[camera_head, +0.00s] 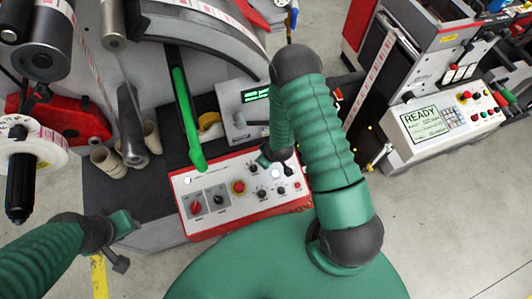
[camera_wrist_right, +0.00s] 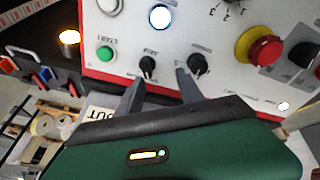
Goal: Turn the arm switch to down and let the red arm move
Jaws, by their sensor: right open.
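The control panel (camera_head: 215,178) is white with a red edge. In the right wrist view, two small black knobs show upside down: a left knob (camera_wrist_right: 147,66) with a short label that seems to read ARM, and a right knob (camera_wrist_right: 198,65). Both have white pointer marks. My right gripper (camera_wrist_right: 160,77) is open and empty; its two fingertips lie just short of these knobs. In the head view the right gripper (camera_head: 272,160) is over the panel's upper right, partly hidden by its arm. My left gripper (camera_head: 122,243) is left of the panel, its jaw opening unclear. A red part (camera_head: 65,120) shows at left; I cannot tell whether it is the red arm.
A red emergency button (camera_wrist_right: 260,46), a green button (camera_wrist_right: 105,53) and a lit white button (camera_wrist_right: 160,17) are near the knobs. A green bar (camera_head: 184,110) slants down to the panel's top edge. A second machine with a READY screen (camera_head: 424,124) stands right.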

